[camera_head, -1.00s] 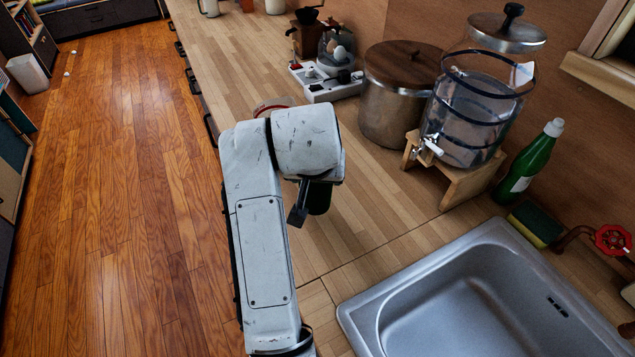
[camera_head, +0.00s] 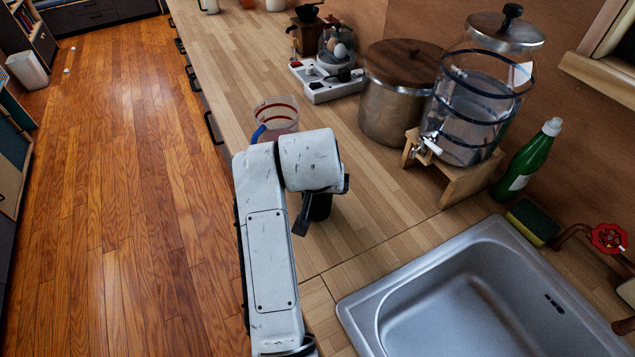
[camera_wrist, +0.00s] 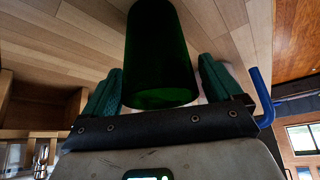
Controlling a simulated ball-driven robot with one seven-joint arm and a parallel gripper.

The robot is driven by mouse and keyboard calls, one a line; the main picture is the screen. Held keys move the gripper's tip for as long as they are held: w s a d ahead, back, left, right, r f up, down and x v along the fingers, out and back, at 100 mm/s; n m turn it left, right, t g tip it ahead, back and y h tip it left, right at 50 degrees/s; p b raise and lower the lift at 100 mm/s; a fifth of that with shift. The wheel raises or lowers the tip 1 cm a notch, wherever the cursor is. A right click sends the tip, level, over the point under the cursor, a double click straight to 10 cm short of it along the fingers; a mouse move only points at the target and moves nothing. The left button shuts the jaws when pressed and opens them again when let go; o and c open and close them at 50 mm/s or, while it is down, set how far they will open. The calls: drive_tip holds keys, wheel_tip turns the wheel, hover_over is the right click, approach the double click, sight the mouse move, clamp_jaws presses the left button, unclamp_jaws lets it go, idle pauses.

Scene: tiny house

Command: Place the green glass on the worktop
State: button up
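The green glass (camera_wrist: 160,55) is dark and fills the space between the two fingers of my gripper (camera_wrist: 160,75) in the wrist view. The fingertips meet its sides, so my gripper looks shut on it. In the head view, part of the glass (camera_head: 320,207) shows as a dark shape below the end of my arm, over the worktop (camera_head: 370,215). My arm hides much of it there. I cannot tell whether its base touches the worktop.
A clear measuring cup (camera_head: 276,112) with a blue handle stands just behind my gripper. A lidded pot (camera_head: 392,105), a water dispenser (camera_head: 470,105) and a green bottle (camera_head: 527,165) stand to the right. The sink (camera_head: 470,290) is at front right. Bare worktop lies between.

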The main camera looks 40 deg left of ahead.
drive_tip(key=shift+o, duration=0.4)
drive_tip(key=shift+r, duration=0.15)
drive_tip(key=shift+s+r, duration=0.1)
drive_tip(key=shift+r, duration=0.15)
drive_tip(key=v, duration=1.1)
drive_tip(key=shift+s+r+b, duration=0.15)
drive_tip(key=shift+r+b, duration=0.1)
drive_tip(key=shift+b, duration=0.05)
drive_tip(key=shift+d, duration=0.1)
